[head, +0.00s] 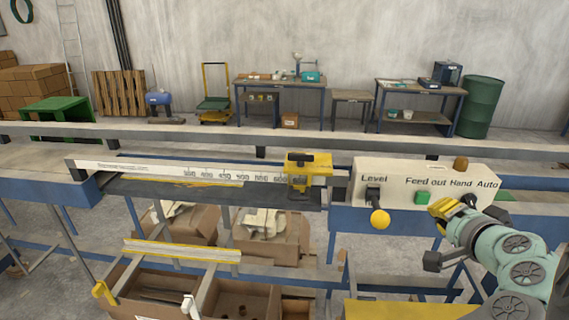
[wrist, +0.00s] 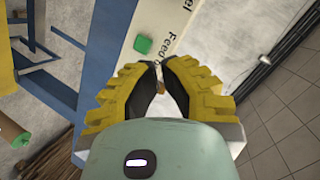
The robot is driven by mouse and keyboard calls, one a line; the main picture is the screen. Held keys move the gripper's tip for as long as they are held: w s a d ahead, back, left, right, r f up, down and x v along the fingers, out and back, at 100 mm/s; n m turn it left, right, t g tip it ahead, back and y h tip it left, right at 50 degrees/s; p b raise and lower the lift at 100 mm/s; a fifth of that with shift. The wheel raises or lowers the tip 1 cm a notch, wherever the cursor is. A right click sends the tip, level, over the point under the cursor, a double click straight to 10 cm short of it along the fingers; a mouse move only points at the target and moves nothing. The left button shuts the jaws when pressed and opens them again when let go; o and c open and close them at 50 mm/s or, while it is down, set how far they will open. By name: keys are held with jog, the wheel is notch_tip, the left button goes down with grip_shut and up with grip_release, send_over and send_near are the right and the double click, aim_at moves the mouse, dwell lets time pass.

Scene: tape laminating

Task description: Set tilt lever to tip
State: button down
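A cream control panel (head: 425,188) carries the words "Level", "Feed out", "Hand" and "Auto". Under "Level", a dark lever ending in a yellow ball (head: 380,219) hangs downward; I take it as the tilt lever. It does not show in the wrist view. My gripper (head: 436,209) is in front of the panel, right of the yellow ball and close to the green button (head: 422,197), not touching the lever. In the wrist view my gripper (wrist: 159,68) has a narrow gap between its yellow fingers and holds nothing visible. The panel also shows there (wrist: 165,22), partly hidden by the fingers.
Open cardboard boxes (head: 165,300) stand below. The space in front of the lever looks clear.

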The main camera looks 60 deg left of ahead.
aim_at(378, 208)
jog(key=shift+s+d+r+g+p, duration=0.35)
jog(key=shift+d+r+p, duration=0.1)
jog(key=shift+r+p, duration=0.05)
jog(key=shift+s+d+r+g+p, duration=0.3)
jog(key=shift+d+r+g+p, duration=0.1)
jog(key=shift+r+p, duration=0.1)
jog(key=shift+a, duration=0.1)
jog(key=w+a+f+p, duration=0.1)
jog(key=a+f+p, duration=0.5)
jog(key=a+p, duration=0.3)
jog(key=shift+a+f+p, duration=0.2)
jog(key=shift+f+p, duration=0.15)
jog(key=shift+p, duration=0.1)
jog(key=shift+w, duration=0.1)
dwell(0.4)
